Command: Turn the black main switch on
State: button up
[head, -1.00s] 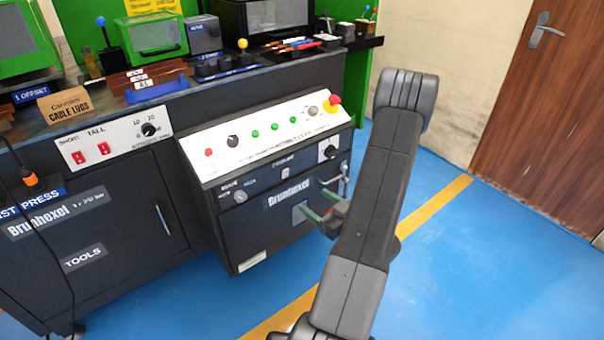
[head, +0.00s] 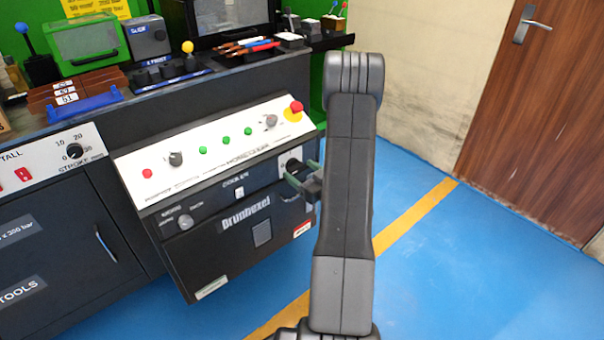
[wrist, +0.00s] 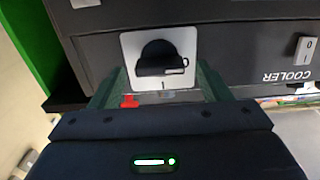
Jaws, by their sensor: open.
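The black main switch (wrist: 162,58) is a rotary knob on a white square plate (wrist: 130,48) in the wrist view. Its grip bar lies crosswise, with a white mark toward the right end. A small "I" mark is printed below it on the plate. My gripper (wrist: 158,80) is open, its green fingers to the left and right of the plate's lower part, with nothing held. In the head view the switch (head: 292,165) is at the right end of the black machine front, partly hidden by my gripper (head: 301,178).
The sloped white panel (head: 215,150) with buttons and a red emergency stop (head: 296,107) is above. The cooler rocker switch (wrist: 305,50) is at the right in the wrist view. The blue floor (head: 440,270) to the right is clear.

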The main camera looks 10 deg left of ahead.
jog(key=shift+w+a, duration=0.1)
jog(key=shift+c, duration=0.2)
jog(key=c, duration=0.9)
jog(key=shift+c, duration=0.2)
